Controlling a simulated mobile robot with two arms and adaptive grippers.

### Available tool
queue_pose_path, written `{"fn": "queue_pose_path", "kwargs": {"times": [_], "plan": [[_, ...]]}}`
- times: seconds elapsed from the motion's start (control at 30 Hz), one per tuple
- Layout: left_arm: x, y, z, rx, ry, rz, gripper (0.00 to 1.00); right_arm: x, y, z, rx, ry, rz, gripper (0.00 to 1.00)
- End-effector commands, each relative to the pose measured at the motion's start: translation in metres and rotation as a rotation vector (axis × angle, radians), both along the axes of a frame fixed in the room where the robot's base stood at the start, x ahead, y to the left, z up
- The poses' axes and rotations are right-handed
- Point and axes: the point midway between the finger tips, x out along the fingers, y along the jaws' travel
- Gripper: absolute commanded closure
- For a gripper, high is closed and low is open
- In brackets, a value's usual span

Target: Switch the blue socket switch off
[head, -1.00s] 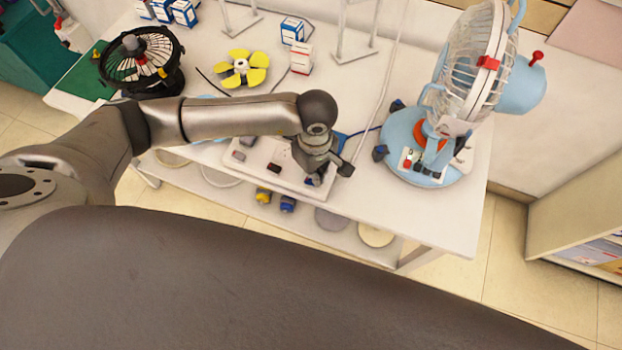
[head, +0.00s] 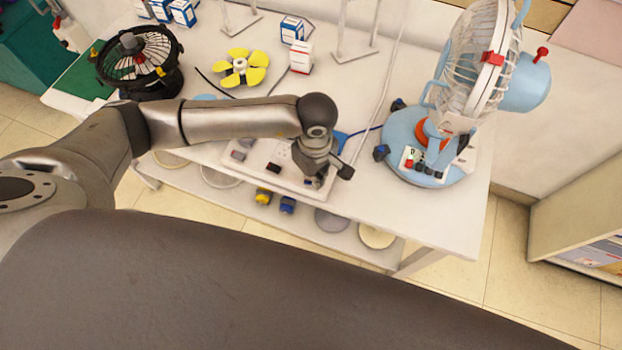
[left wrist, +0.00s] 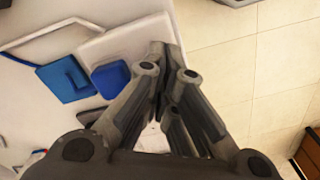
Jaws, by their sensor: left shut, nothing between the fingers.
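A white socket board (head: 262,168) lies near the front edge of the white table, with dark sockets or switches on it. A small dark blue piece (head: 308,182) shows at its right end, beside my fingertips; I cannot tell its switch position. My left gripper (head: 322,182) is shut and empty, pointing down over that right end. In the left wrist view the closed fingers (left wrist: 163,52) reach over the white board (left wrist: 135,42). A raised blue block (left wrist: 110,78) and a flat blue piece (left wrist: 66,78) lie left of them. The fingers hide part of the board. My right gripper is out of view.
A light blue fan (head: 425,145) stands right of the board, close to my gripper. A black fan (head: 140,62), a yellow propeller (head: 241,68) and small boxes (head: 301,56) stand farther back. A lower shelf under the table holds blue and yellow items (head: 287,204).

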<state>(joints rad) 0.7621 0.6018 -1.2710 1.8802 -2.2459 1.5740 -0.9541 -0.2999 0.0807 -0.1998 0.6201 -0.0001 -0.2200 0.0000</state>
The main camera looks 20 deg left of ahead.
Motion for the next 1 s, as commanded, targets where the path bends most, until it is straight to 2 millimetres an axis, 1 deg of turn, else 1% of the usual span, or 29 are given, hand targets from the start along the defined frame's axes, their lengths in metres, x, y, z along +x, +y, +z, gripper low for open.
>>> {"fn": "queue_pose_path", "kwargs": {"times": [0.57, 0.67, 0.77, 1.0], "plan": [[0.000, 0.000, -0.010, 0.001, 0.000, 0.000, 1.00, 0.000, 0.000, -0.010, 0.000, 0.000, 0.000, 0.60], [0.000, 0.000, -0.008, 0.001, 0.000, 0.001, 1.00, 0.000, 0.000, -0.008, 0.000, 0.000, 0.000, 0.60], [0.000, 0.000, -0.005, 0.001, 0.000, 0.001, 1.00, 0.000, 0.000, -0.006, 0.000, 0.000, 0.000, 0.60], [0.000, 0.000, 0.014, 0.002, -0.001, 0.001, 1.00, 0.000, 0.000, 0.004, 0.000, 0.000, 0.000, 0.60]]}}
